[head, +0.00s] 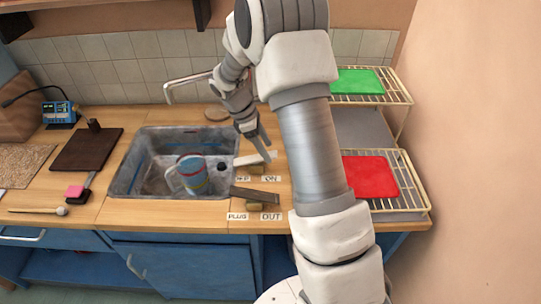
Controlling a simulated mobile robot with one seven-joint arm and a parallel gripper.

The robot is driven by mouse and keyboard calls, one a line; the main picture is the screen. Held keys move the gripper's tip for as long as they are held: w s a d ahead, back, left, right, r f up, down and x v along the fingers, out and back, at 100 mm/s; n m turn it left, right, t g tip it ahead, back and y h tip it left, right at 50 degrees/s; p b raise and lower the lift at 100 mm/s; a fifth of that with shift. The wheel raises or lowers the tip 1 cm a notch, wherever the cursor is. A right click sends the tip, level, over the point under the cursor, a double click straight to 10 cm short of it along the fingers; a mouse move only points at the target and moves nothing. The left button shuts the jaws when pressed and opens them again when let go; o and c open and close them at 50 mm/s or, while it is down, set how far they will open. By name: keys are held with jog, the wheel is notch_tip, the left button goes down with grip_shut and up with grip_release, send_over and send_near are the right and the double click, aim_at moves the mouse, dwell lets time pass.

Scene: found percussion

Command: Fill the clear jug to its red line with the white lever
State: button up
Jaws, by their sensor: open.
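The clear jug (191,174) stands in the grey sink (122,184), its handle to the left. Coloured bands, red among them, show on its wall; its water level is too small to tell. The white lever (247,159) lies on the counter at the sink's right edge, above the OFF and ON labels (271,179). My gripper (267,153) is open, its fingers pointing down at the right end of the white lever. Whether they touch it I cannot tell. The metal tap (186,79) reaches out behind the sink, partly hidden by my arm.
A dark lever (254,194) lies by the PLUG and OUT labels (237,216). A wire rack (408,185) with red (369,177) and green (357,81) mats stands right, partly behind my arm. A dark board (86,150), blue device (60,111) and beater (40,211) lie left.

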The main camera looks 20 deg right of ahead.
aim_at(271, 155)
jog(key=shift+x, duration=1.85)
grip_shut()
